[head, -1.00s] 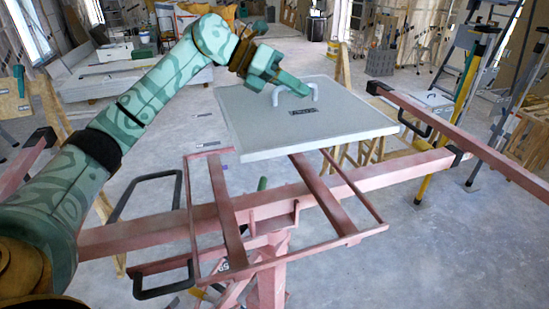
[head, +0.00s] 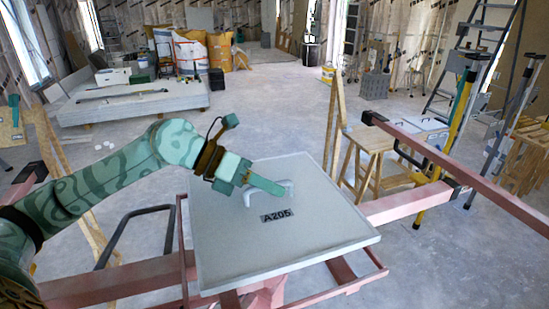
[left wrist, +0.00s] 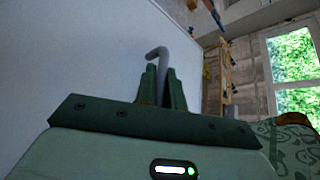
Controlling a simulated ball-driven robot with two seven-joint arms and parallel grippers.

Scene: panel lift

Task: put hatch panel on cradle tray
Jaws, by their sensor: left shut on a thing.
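The hatch panel (head: 240,238) is a pale grey square board with a label reading A205 and a light grey handle (head: 284,187) on its face. My left gripper (head: 268,188) is shut on that handle; the left wrist view shows the handle (left wrist: 157,52) between the two fingers (left wrist: 161,88). The cradle tray (head: 345,285) is a pinkish-red metal frame. The panel lies over it and hides most of it; I cannot tell whether they touch. My right gripper is not in view.
A red rail (head: 465,175) with black handles runs along the right. A wooden sawhorse (head: 372,150) stands behind the panel. A yellow prop (head: 450,130) and a ladder (head: 478,60) stand at the right. The floor behind the panel is mostly clear.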

